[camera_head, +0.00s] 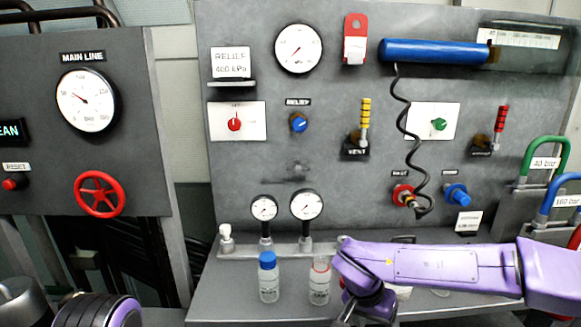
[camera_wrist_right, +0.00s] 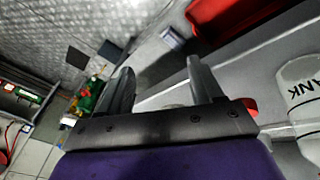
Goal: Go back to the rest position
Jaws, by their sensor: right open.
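My right arm (camera_head: 440,268), purple, comes in from the right across the front of the panel's shelf. Its wrist bends down near the bottom edge, and the gripper mostly drops out of the head view there. In the right wrist view my right gripper (camera_wrist_right: 160,85) shows two grey fingers spread apart with nothing between them. A purple and black part of my left arm (camera_head: 98,310) shows at the bottom left of the head view. My left gripper is not in view.
A blue-capped bottle (camera_head: 268,280) and a clear bottle (camera_head: 319,284) stand on the shelf beside my right wrist. The grey panel (camera_head: 340,130) rises behind, with a coiled black hose (camera_head: 405,140). Green and blue handles (camera_head: 545,150) stand at right.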

